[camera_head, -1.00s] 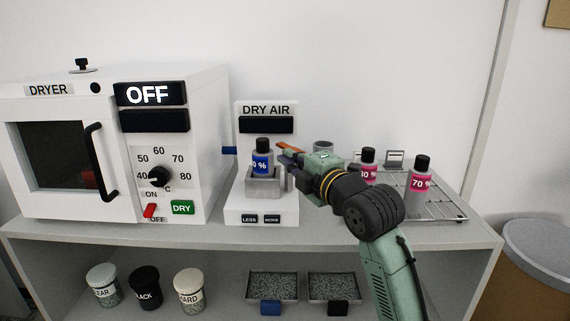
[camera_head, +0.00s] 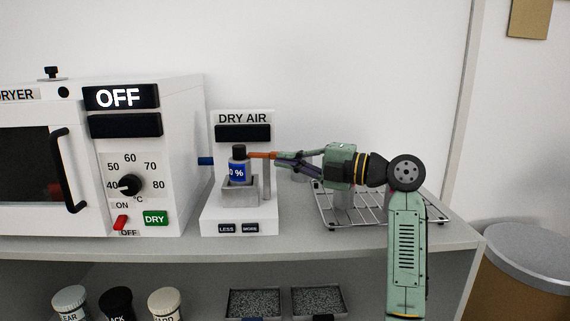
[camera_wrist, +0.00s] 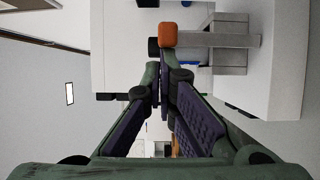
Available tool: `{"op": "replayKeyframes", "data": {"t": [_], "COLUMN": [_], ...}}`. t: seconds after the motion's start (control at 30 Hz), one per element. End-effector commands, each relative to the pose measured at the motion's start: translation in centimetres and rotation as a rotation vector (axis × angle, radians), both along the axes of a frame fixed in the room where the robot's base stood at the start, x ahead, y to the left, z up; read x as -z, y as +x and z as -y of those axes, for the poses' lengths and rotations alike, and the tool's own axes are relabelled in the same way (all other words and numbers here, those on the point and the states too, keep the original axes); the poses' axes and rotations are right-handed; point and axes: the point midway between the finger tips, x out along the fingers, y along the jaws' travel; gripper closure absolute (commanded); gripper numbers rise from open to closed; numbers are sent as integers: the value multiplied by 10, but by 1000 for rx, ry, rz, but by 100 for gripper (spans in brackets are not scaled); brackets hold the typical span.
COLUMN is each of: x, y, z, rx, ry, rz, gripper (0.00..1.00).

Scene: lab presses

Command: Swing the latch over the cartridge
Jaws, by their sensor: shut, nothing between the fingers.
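The cartridge (camera_head: 238,172) is a dark-capped bottle with a blue "0 %" label. It stands upright in the grey holder of the DRY AIR unit (camera_head: 209,210). The orange latch (camera_head: 262,155) lies level at the top of a grey post (camera_head: 266,185), its left end at the cartridge's cap; I cannot tell whether it lies over the cap or beside it. My gripper (camera_head: 278,157) is shut and empty, pointing left, its tips at the latch's right end. In the wrist view, the orange end (camera_wrist: 168,35) shows just beyond my fingertips (camera_wrist: 164,68), and the cap (camera_wrist: 153,47) is partly behind it.
The dryer (camera_head: 184,150), reading OFF, stands to the left. A wire rack (camera_head: 330,217) lies under my arm at the right. Jars (camera_head: 117,303) and trays (camera_head: 254,302) sit on the lower shelf. A bin (camera_head: 530,243) stands at the far right.

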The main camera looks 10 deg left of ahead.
Motion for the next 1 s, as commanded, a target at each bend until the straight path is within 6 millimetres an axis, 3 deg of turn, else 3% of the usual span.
{"op": "replayKeyframes", "data": {"t": [1.0], "x": [1], "y": [5], "z": [1], "rx": [4], "ry": [0], "rz": [0], "gripper": [100]}}
